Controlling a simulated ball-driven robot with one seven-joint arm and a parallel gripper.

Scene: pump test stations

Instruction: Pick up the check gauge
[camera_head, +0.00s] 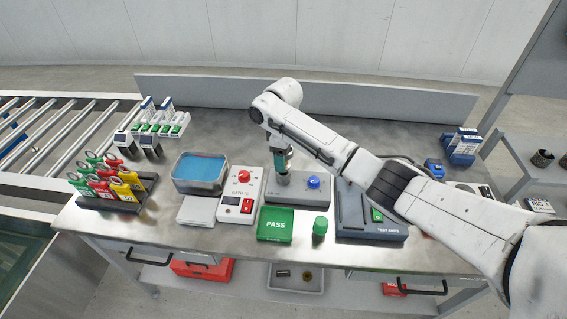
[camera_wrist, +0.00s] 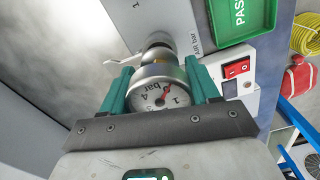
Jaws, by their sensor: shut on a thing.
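The gauge's lower fitting points at the grey station marked "Air bar" (camera_wrist: 192,22). I cannot tell whether it is seated there or just lifted. In the head view my gripper (camera_head: 281,160) points down over the left part of the grey station with a blue knob (camera_head: 313,182); the gauge (camera_head: 283,179) shows only in part below the fingers.
A white heater box with a red knob (camera_head: 240,190) stands close to the left, beside a blue-filled metal tray (camera_head: 203,168). A green PASS tray (camera_head: 276,224) and a green cylinder (camera_head: 320,226) lie in front. A dark test fixture (camera_head: 352,212) is at right.

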